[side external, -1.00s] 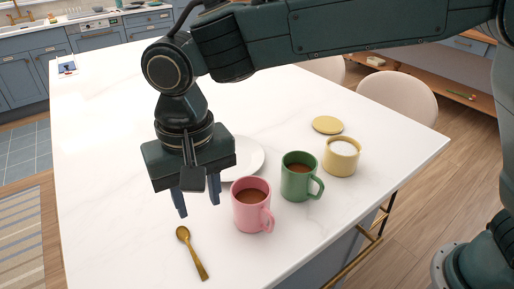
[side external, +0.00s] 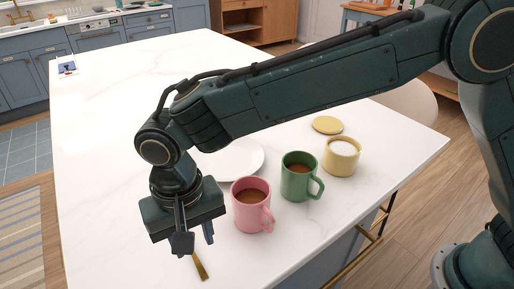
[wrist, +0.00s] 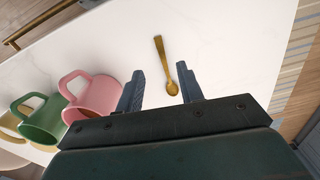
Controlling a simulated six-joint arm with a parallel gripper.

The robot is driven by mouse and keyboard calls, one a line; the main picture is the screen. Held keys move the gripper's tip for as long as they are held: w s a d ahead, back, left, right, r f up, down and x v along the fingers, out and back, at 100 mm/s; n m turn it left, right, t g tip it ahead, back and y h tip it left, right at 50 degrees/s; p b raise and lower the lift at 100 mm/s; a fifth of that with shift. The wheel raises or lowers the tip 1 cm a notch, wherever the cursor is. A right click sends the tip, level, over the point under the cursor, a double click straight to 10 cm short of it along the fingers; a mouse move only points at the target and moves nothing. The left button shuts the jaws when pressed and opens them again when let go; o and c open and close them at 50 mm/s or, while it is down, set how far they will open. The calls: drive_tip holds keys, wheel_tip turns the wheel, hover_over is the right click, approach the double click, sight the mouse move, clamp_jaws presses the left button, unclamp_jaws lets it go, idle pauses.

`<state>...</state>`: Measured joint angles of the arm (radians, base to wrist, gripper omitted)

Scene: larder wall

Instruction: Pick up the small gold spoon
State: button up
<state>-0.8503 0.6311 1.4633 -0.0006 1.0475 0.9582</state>
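The small gold spoon (wrist: 164,62) lies on the white countertop. In the wrist view its bowl is at the near end, between my open fingertips, and its handle points away. In the side view only the end of its handle (side external: 200,267) shows, and the rest is hidden behind my gripper. My gripper (wrist: 160,75) is open and empty, with one finger on either side of the spoon's bowl in the picture. It also shows in the side view (side external: 194,240), pointing down over the spoon. I cannot tell the exact height left above the counter.
A pink mug (side external: 251,208) with brown drink stands close to the right of my gripper. A green mug (side external: 299,180), a yellow sugar pot (side external: 341,158), its round lid (side external: 327,125) and a white plate (side external: 243,158) are farther back.

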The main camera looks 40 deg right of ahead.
sight(200, 268)
drive_tip(key=shift+f, duration=1.15)
drive_tip(key=shift+a+f, duration=0.1)
drive_tip(key=shift+f, duration=2.45)
clamp_jaws()
